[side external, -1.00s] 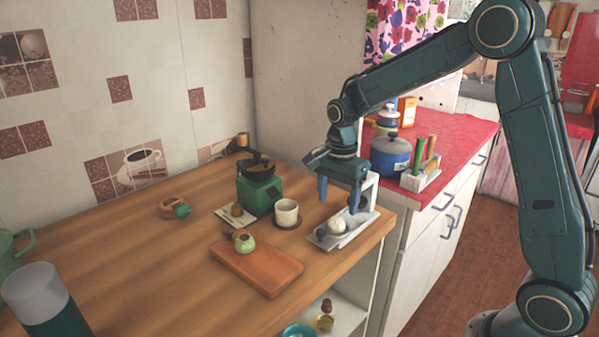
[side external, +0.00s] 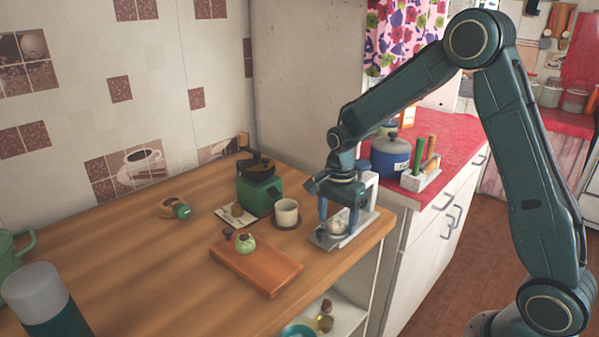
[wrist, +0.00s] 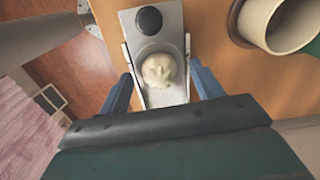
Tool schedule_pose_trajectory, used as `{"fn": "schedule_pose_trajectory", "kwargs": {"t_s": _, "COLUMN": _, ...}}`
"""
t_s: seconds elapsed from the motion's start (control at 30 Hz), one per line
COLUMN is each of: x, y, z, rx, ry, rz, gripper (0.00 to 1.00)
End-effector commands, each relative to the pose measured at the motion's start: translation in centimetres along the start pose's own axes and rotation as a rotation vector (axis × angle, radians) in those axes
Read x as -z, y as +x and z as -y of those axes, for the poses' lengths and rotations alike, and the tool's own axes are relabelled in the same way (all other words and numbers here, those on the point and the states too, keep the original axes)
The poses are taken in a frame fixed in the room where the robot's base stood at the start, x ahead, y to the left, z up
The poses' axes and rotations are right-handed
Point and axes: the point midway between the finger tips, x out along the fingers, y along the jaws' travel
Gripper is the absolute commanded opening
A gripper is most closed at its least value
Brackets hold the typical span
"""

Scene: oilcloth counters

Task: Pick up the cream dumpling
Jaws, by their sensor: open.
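The cream dumpling (side external: 337,226) sits on the pan of a grey kitchen scale (side external: 322,240) near the right end of the wooden counter. In the wrist view the dumpling (wrist: 160,70) is round with a pleated top and lies on the scale's pale pan (wrist: 165,97). My gripper (side external: 337,222) is low over the scale, pointing down, with its blue fingers apart. In the wrist view my gripper's fingers (wrist: 163,92) stand to the left and right of the dumpling, with gaps on both sides. Whether the fingertips are level with the dumpling is hard to tell.
A cream cup (side external: 287,213) on a dark saucer stands left of the scale. A green grinder (side external: 258,193) stands behind it. A wooden board (side external: 270,271) with a small green pot (side external: 245,243) lies in front. The counter's right edge is close to the scale.

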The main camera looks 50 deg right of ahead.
Motion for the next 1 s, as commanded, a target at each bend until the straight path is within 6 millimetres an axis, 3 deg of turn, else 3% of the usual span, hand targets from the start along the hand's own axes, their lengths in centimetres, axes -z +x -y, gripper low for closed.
{"fn": "schedule_pose_trajectory", "kwargs": {"t_s": 0.4, "x": -0.01, "y": -0.02, "z": 0.0, "rx": 0.0, "ry": 0.0, "rz": 0.0, "gripper": 0.66}}
{"fn": "schedule_pose_trajectory", "kwargs": {"t_s": 0.43, "x": -0.01, "y": -0.02, "z": 0.0, "rx": 0.0, "ry": 0.0, "rz": 0.0, "gripper": 0.64}}
{"fn": "schedule_pose_trajectory", "kwargs": {"t_s": 0.6, "x": -0.01, "y": -0.02, "z": 0.0, "rx": 0.0, "ry": 0.0, "rz": 0.0, "gripper": 0.34}}
{"fn": "schedule_pose_trajectory", "kwargs": {"t_s": 1.0, "x": -0.01, "y": -0.16, "z": 0.01, "rx": 0.001, "ry": 0.0, "rz": 0.0, "gripper": 0.34}}
